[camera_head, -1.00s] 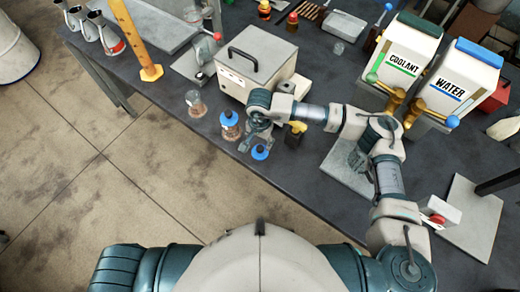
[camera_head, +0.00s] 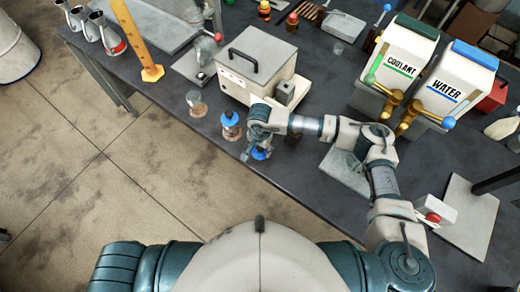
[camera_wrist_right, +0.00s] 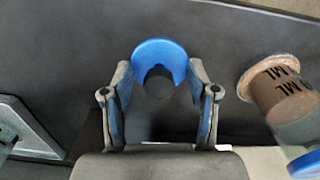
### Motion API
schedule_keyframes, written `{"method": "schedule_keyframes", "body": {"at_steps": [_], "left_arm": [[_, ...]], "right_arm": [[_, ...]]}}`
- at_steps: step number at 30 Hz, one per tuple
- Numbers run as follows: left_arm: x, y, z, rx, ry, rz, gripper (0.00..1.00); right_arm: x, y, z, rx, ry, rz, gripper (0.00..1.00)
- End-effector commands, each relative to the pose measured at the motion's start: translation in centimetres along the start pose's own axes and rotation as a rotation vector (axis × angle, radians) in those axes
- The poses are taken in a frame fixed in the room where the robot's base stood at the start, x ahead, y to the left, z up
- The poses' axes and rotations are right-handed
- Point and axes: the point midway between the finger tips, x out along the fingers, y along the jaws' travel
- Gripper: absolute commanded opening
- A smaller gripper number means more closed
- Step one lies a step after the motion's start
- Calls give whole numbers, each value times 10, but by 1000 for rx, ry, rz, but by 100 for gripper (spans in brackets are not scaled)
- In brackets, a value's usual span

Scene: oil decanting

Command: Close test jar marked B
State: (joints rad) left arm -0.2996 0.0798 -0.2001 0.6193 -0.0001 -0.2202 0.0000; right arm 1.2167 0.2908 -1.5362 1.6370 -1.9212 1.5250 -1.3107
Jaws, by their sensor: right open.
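A loose blue lid (camera_head: 261,153) is on the bench near its front edge. My right gripper (camera_head: 252,154) is over it and partly hides it. In the right wrist view the open fingers of that gripper (camera_wrist_right: 160,75) stand on either side of the lid (camera_wrist_right: 158,48), with no clear grip on it. A jar with a blue cap (camera_head: 230,118) stands just to the left, and a jar with brown contents (camera_wrist_right: 275,95) shows at the right of the wrist view. A glass jar without a cap (camera_head: 196,104) stands further left. I cannot read any letter B. My left gripper is out of view.
A grey box with a black handle (camera_head: 258,68) stands behind the jars. The coolant container (camera_head: 402,55) and water container (camera_head: 458,82) stand at the right. A yellow ruler-like stand (camera_head: 137,40) is at the left. The bench front edge is close to the lid.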

Motion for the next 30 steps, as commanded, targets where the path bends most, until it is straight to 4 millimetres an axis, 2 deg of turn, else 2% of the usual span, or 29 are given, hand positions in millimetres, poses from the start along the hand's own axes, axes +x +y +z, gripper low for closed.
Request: {"method": "schedule_keyframes", "body": {"at_steps": [4,10,23,30], "left_arm": [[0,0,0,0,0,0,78],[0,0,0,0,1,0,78],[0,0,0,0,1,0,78],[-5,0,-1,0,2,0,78]], "right_arm": [[0,0,0,0,0,0,59],[0,0,0,0,0,0,10],[-1,0,0,-1,-1,1,9],[-24,0,0,-3,1,-1,9]]}}
